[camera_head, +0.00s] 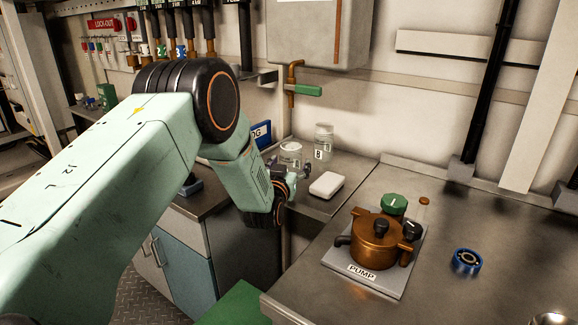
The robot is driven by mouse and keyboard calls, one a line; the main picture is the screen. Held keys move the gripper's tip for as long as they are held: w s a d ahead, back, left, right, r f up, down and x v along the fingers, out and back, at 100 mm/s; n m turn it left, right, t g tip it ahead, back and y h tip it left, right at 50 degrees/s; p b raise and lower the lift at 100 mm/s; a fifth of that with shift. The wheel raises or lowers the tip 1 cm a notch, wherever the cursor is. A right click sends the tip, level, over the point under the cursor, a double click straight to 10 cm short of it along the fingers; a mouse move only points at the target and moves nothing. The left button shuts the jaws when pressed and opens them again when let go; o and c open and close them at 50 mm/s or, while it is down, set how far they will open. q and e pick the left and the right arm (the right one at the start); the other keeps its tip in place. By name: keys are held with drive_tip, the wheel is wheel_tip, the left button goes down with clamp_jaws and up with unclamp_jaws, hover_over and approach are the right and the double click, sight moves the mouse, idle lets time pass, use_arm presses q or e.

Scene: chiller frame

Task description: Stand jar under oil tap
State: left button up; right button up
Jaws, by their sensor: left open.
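A copper tap with a green handle (305,90) comes out under a pale tank on the back wall. A clear jar with a label B (323,143) stands upright on the metal counter, below and slightly right of the tap. A second clear jar (290,152) stands to its left. My left gripper (288,166) reaches in from the left at this second jar. Its fingers are open and appear on either side of the jar; I cannot tell whether they touch it. The arm and wrist hide part of the counter. My right gripper is not in view.
A white block (326,185) lies on the counter just right of my gripper. A copper pump (375,240) on a grey plate and a blue ring (466,262) sit on the right counter. A blue sign (261,134) stands behind the wrist. The right counter's far part is clear.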

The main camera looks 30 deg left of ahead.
use_arm(q)
drive_tip(key=shift+a+r, duration=0.1)
drive_tip(key=shift+r, duration=0.15)
drive_tip(key=p+v, duration=0.1)
drive_tip(key=v, duration=1.1)
